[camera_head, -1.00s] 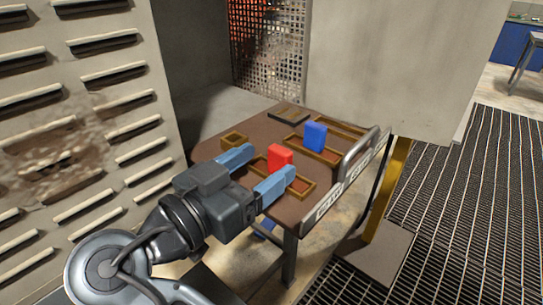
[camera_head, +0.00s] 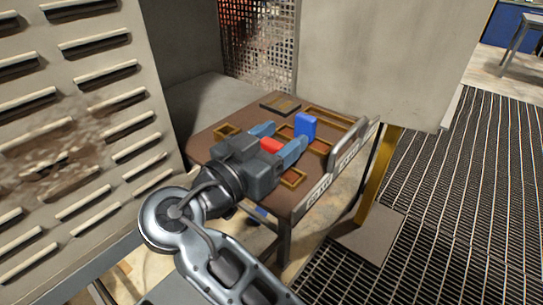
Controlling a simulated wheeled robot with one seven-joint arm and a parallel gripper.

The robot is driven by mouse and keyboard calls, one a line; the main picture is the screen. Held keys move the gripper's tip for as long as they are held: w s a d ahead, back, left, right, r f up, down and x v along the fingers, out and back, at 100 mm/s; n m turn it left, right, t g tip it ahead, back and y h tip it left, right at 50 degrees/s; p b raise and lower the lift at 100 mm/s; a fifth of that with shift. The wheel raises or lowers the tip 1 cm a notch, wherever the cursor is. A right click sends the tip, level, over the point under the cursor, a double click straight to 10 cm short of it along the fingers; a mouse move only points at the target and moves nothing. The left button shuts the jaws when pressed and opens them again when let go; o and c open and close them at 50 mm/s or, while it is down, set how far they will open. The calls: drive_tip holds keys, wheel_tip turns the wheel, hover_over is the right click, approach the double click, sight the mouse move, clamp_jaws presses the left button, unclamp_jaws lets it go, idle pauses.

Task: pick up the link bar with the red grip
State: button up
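The red grip (camera_head: 270,146) of the link bar shows as a red block between the two blue fingers of my gripper (camera_head: 279,140). The fingers stand apart, one on each side of it, and I cannot see them touching it. My gripper's dark body hides the grip's near side and lower part. The bar under the grip is hidden. A wooden-edged slot (camera_head: 292,178) shows partly in front of the right finger.
A blue block (camera_head: 306,124) stands close beyond the right fingertip. A louvred panel (camera_head: 80,130) rises at left.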

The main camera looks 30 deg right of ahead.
drive_tip(key=c, duration=0.9)
drive_tip(key=shift+r, duration=0.15)
